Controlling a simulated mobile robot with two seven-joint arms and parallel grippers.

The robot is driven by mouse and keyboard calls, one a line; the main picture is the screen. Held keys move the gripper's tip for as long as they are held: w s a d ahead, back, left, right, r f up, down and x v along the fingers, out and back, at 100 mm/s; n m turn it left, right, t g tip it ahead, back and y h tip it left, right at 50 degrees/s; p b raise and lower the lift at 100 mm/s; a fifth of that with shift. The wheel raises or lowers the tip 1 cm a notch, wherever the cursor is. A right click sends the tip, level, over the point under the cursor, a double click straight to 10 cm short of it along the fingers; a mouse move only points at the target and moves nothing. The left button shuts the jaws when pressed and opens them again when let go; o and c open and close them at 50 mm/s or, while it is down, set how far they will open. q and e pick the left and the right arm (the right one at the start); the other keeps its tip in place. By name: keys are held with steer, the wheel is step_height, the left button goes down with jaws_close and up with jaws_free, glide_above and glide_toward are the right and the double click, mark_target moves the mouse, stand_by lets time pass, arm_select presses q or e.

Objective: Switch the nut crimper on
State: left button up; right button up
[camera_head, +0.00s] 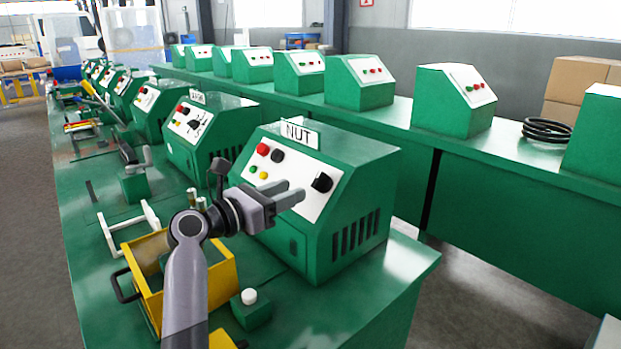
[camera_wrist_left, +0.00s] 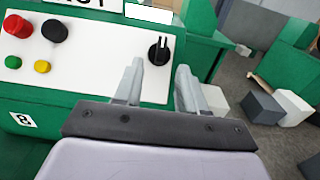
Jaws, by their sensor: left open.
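The nut crimper (camera_head: 345,160) is a green box with a slanted white panel and a "NUT" sign (camera_head: 299,134) on top. Its black rotary switch (camera_head: 322,182) sits at the right of the panel; in the left wrist view the switch (camera_wrist_left: 159,50) shows just beyond and between the fingertips. The panel also has a red button (camera_head: 263,149), a black knob (camera_head: 278,155), and small green and yellow buttons. My left gripper (camera_head: 292,194) is open and empty in front of the panel, near the switch; contact is not visible. My right gripper is not in view.
A yellow bin (camera_head: 215,268) and a small green block with a white button (camera_head: 250,308) stand on the green bench before the crimper. Similar crimpers (camera_head: 210,130) line the bench to the left. A second row stands on the bench behind. The bench ends right of the crimper.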

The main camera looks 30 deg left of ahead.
mark_target(315, 181)
arm_select(q)
steer(key=shift+x, duration=3.3)
steer(key=shift+d, duration=0.15)
jaws_close()
